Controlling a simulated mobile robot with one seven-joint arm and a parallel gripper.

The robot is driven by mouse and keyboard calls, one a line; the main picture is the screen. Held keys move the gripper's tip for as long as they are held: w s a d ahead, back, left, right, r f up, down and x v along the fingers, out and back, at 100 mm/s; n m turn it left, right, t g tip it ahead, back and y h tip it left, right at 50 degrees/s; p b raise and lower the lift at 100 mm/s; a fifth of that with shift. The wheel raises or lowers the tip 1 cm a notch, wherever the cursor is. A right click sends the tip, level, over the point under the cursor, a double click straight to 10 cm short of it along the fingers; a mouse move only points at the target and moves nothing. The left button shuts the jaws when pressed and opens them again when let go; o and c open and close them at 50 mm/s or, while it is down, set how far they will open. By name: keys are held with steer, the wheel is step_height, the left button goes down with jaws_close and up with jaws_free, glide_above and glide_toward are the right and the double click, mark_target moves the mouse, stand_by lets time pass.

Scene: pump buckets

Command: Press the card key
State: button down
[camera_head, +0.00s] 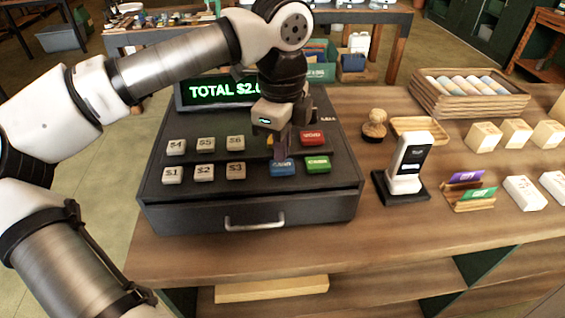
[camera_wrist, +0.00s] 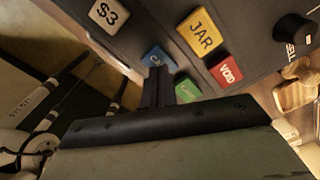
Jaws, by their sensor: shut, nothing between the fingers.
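The blue card key (camera_head: 282,169) sits in the front row of the cash register (camera_head: 250,209), left of the green cash key (camera_head: 317,164). My gripper (camera_head: 281,153) is shut and empty, pointing down with its fingertips at or just above the back part of the card key. In the wrist view the closed fingers (camera_wrist: 158,78) overlap the blue card key (camera_wrist: 155,57) and hide part of it. I cannot tell whether they touch it. The display (camera_head: 222,88) reads "TOTAL $2." with the rest hidden by my arm.
The red void key (camera_head: 312,138) is behind the cash key. The yellow jar key (camera_wrist: 200,34) shows in the wrist view. White dollar keys (camera_head: 204,173) are to the left. A card reader (camera_head: 408,163) and a wooden stamp (camera_head: 375,125) stand right of the register.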

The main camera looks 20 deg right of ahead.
mark_target(282, 165)
steer(key=shift+f+b, duration=1)
stand_by(0.3)
steer(key=shift+r, duration=0.1)
steer(key=shift+r+p, duration=2)
steer(key=shift+r, duration=1.5)
steer(key=shift+f, duration=0.1)
